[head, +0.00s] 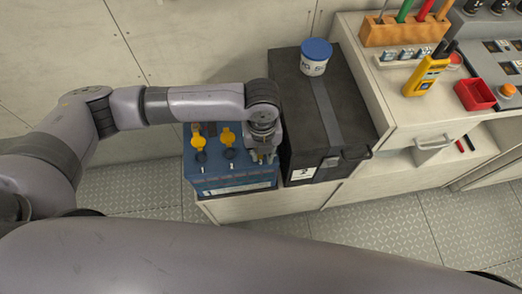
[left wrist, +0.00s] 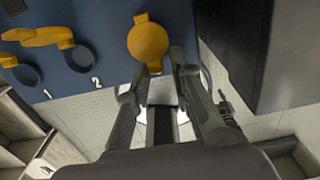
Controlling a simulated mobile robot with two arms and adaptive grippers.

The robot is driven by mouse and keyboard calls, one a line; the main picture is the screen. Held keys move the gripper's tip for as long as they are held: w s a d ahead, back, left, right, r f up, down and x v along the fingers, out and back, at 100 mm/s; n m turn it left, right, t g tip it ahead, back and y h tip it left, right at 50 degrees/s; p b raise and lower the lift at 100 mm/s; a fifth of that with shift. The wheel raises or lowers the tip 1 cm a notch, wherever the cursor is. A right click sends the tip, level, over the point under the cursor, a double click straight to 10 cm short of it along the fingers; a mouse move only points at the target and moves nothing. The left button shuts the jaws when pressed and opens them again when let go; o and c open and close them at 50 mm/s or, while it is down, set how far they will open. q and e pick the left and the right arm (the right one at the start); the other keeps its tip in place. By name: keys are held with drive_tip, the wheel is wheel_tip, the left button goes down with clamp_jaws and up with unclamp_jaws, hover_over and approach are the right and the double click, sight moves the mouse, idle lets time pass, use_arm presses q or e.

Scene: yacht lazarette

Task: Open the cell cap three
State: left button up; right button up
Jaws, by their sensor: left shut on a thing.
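The blue battery box (head: 235,180) stands at the left of a black box, and it fills the top left of the left wrist view (left wrist: 100,30). Two yellow caps (head: 198,143) (head: 228,137) stand flipped open beside dark round openings; printed numbers 1 and 2 show near these openings. Cell cap three (left wrist: 149,40) is a round yellow disc with a small tab toward me. It lies flat-looking over its place, to the right of number 2. My left gripper (head: 262,156) is over the battery's right end, its fingers (left wrist: 160,72) shut on the cap's tab. My right gripper is out of view.
The black box (head: 335,120) stands close to the gripper's right, with a blue-lidded tub (head: 315,56) on top. A cream counter (head: 400,110) holds a yellow meter (head: 427,75), a red tray (head: 474,94) and a tool rack (head: 405,32). The floor (head: 385,232) in front is clear.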

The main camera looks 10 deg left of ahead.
use_arm(q)
drive_tip(key=shift+a+f, duration=0.1)
drive_tip(key=shift+a, duration=0.2)
clamp_jaws()
